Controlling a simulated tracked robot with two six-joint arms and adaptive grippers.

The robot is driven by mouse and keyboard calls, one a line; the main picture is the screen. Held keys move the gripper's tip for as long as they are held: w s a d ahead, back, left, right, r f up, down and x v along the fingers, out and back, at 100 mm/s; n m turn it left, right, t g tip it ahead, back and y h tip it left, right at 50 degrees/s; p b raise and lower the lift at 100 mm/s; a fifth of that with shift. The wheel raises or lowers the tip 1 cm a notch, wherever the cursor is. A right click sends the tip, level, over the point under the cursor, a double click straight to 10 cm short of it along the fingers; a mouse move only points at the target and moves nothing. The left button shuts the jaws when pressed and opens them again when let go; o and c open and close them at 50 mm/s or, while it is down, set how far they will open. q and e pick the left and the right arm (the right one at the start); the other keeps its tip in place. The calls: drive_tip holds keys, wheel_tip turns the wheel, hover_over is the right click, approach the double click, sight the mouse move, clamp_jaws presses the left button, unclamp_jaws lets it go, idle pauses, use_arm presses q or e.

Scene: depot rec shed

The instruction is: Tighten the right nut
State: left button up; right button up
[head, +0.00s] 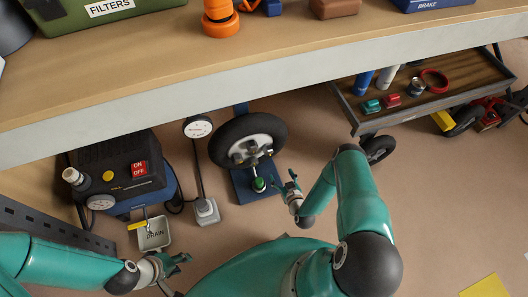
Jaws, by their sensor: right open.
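A black-tyred wheel (219,150) with a pale hub stands upright on a blue stand (243,187) on the floor, below the workbench. Small metal fittings show at the hub's axle. The right nut is too small to tell apart from them. A green-topped piece (259,184) sits low on the stand. My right gripper (291,184) is open and empty, just right of the stand and apart from the wheel. My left gripper (182,263) is low at the left, near the drain tray, away from the wheel; its jaw opening is unclear.
A black compressor (118,165) stands at left, with a drain tray (155,240) in front. A round gauge (198,127) on a post stands left of the wheel. A wheeled cart (440,98) is at right. Floor front right is mostly clear.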

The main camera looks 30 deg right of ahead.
sight(269, 153)
drive_tip(key=b+x, duration=0.4)
drive_tip(key=x, duration=1.1)
drive_tip(key=shift+r+b, duration=0.1)
drive_tip(key=shift+b, duration=0.25)
drive_tip(key=shift+x, duration=0.9)
drive_tip(key=shift+r, duration=0.15)
